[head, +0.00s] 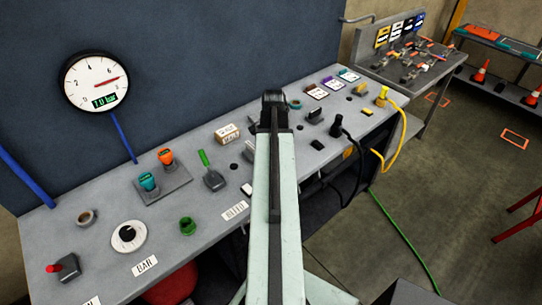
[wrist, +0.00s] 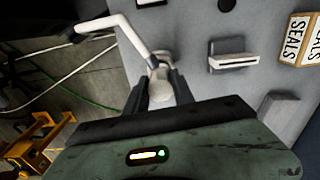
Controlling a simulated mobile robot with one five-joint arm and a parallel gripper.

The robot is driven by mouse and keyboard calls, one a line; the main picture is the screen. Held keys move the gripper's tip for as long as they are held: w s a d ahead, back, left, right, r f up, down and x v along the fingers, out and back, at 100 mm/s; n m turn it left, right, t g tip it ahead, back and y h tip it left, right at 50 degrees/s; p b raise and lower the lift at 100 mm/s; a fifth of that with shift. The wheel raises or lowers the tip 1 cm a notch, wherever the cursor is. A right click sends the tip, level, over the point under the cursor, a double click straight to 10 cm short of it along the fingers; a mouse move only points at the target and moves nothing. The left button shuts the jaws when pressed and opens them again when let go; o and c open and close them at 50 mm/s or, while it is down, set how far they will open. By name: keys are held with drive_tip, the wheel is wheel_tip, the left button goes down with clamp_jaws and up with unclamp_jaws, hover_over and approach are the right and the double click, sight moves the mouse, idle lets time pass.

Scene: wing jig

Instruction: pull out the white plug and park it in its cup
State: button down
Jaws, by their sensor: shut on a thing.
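The white plug (wrist: 161,90) is in the wrist view, between the two dark fingers of my gripper (wrist: 160,84), which is shut on it. A thick, bent white lead (wrist: 133,37) runs from beyond the plug to the upper left. The plug is over or at the grey bench top; whether it is still seated in a socket cannot be told. In the head view my own arm hides the gripper and plug. I cannot tell which cup belongs to the white plug; a green cup (head: 188,227) and a tan ring-shaped cup (head: 87,217) stand on the bench.
A box marked SEALS (wrist: 296,40) and a pale slotted block (wrist: 234,62) lie right of the plug. A gauge (head: 93,83) hangs on the wall.

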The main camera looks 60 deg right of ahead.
drive_tip(key=shift+f+b, duration=1.15)
drive_tip(key=c, duration=1)
unclamp_jaws()
drive_tip(key=shift+r, duration=0.1)
wheel_tip(320, 180, up, 8)
drive_tip(key=p, duration=0.8)
